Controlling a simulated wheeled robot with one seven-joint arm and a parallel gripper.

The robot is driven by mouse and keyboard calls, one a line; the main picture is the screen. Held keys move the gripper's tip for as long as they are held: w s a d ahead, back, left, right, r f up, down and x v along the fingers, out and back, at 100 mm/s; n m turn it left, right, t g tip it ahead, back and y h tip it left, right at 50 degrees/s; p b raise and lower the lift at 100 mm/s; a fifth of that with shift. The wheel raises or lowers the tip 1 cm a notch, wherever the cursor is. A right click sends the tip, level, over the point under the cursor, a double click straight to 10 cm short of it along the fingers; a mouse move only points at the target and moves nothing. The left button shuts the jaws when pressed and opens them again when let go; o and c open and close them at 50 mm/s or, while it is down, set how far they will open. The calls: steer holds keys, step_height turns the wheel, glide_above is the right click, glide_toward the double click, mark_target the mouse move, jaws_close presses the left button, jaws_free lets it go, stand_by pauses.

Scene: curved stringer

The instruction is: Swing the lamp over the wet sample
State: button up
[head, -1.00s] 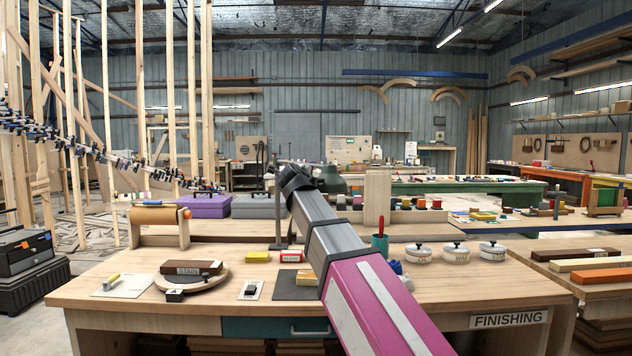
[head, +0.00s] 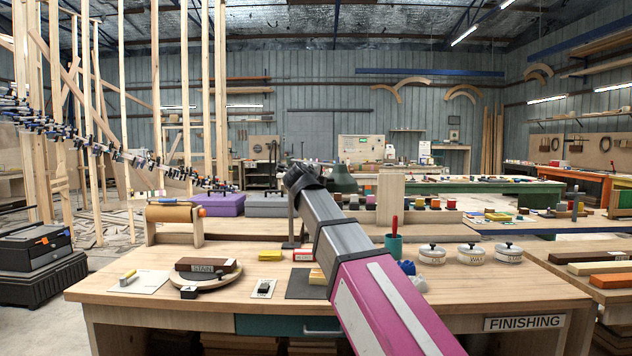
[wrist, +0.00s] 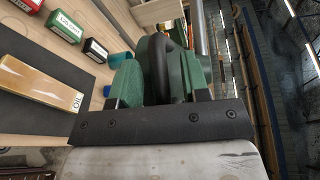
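The lamp's green shade (head: 343,179) shows behind the far end of my arm in the head view, partly hidden. A dark post (head: 291,222) stands at its left. The wrist view shows green lamp parts (wrist: 155,75) and a curved black bar close in front of my gripper (wrist: 155,95). I cannot tell whether the fingers touch or hold them. The dark brown block labelled STAIN (head: 205,265), likely the wet sample, lies on a round board (head: 206,279) at the bench's left. The lamp shade is to its right and farther back.
The wooden bench (head: 140,290) also carries a paper roll holder (head: 175,215), a dark mat (head: 303,285), a teal cup (head: 393,246) and lidded pots (head: 432,254). Bare wood shows around the round board.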

steer(key=v, duration=1.1)
